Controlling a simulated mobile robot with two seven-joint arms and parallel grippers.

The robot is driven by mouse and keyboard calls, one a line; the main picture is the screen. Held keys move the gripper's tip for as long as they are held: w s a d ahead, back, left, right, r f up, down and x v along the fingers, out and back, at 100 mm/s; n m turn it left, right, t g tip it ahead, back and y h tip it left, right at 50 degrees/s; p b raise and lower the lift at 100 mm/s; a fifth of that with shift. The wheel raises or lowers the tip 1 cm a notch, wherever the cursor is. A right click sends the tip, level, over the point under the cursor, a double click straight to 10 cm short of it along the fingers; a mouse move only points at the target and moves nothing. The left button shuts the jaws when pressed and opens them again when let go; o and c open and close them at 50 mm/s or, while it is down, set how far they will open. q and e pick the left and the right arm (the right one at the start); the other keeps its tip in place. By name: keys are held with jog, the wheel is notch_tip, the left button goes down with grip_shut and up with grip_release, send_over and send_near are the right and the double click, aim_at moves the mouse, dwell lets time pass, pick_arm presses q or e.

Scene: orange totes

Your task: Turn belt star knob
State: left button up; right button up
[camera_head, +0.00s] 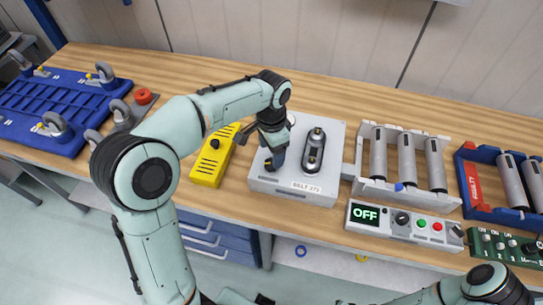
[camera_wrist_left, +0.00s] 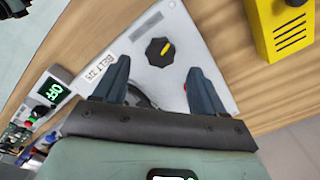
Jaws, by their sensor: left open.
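The belt unit (camera_head: 325,188) is a light grey box with a BELT label on its front, standing on the wooden bench. In the left wrist view, its plate (camera_wrist_left: 185,25) carries a black star knob (camera_wrist_left: 160,51) with a yellow pointer mark. My left gripper (camera_head: 272,161) is over the left part of the box and hides most of the knob in the head view. In the wrist view my left gripper (camera_wrist_left: 160,78) is open, its two fingers apart, with the knob seen between and beyond the fingertips. Nothing is between the fingers. My right gripper is not in view.
A dark oval belt with two silver rollers (camera_head: 314,150) stands on the box beside the gripper. A yellow box (camera_head: 212,160) is close on the left. A roller rack (camera_head: 377,188) and a control panel reading OFF (camera_head: 385,218) are on the right.

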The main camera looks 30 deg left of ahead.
pick_arm(q)
notch_tip(320, 180, up, 8)
jog(key=p, duration=0.1)
jog(key=shift+r, duration=0.25)
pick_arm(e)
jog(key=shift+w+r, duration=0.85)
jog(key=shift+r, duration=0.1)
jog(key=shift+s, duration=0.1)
